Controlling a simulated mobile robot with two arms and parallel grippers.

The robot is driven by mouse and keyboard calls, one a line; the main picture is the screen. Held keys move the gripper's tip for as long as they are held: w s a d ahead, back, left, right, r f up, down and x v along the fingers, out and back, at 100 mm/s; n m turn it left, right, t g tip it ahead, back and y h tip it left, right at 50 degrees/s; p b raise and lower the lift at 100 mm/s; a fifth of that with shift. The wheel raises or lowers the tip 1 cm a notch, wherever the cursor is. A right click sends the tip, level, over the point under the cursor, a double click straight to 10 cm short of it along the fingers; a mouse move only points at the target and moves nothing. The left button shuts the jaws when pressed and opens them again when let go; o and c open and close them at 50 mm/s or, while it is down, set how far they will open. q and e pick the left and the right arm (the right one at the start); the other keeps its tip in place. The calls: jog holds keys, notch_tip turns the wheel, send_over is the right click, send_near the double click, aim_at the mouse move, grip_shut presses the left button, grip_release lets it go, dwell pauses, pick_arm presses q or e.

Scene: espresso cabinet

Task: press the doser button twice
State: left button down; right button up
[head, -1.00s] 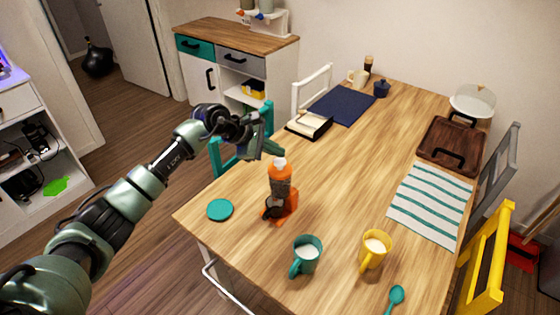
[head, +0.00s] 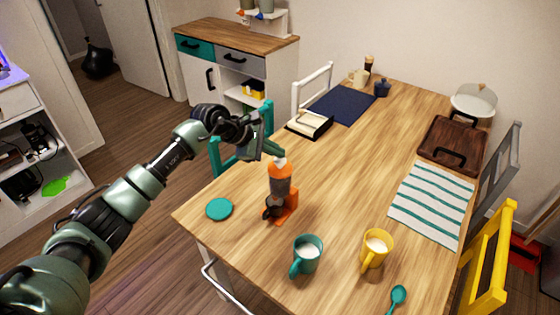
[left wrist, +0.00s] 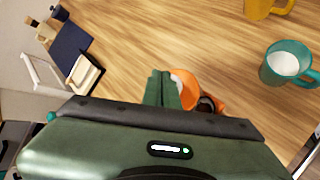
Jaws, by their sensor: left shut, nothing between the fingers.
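The orange doser (head: 283,193) stands upright on the wooden table, with a pale top (head: 280,162) and a dark portafilter-like part (head: 272,207) at its lower front. Its orange body also shows in the left wrist view (left wrist: 188,90), partly hidden behind my fingers. My left gripper (head: 279,153) is shut and empty, with its fingertips at the doser's top. I cannot tell whether they touch it. In the left wrist view the shut fingers (left wrist: 162,90) lie beside the pale top. My right gripper is not in view.
A teal mug (head: 307,255) and a yellow mug (head: 375,249), both with white contents, stand in front and to the right of the doser. A teal disc (head: 219,209) lies left of it. A striped cloth (head: 432,203) lies at the right.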

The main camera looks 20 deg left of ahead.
aim_at(277, 160)
pick_arm(q)
jog(key=shift+f+b, duration=0.9)
dwell(0.8)
jog(key=shift+r, duration=0.1)
jog(key=shift+r+p, duration=0.55)
jog(key=shift+r, duration=0.65)
jog(key=shift+r, duration=0.1)
jog(key=shift+r+p, duration=1.05)
jog(key=shift+r, duration=1.4)
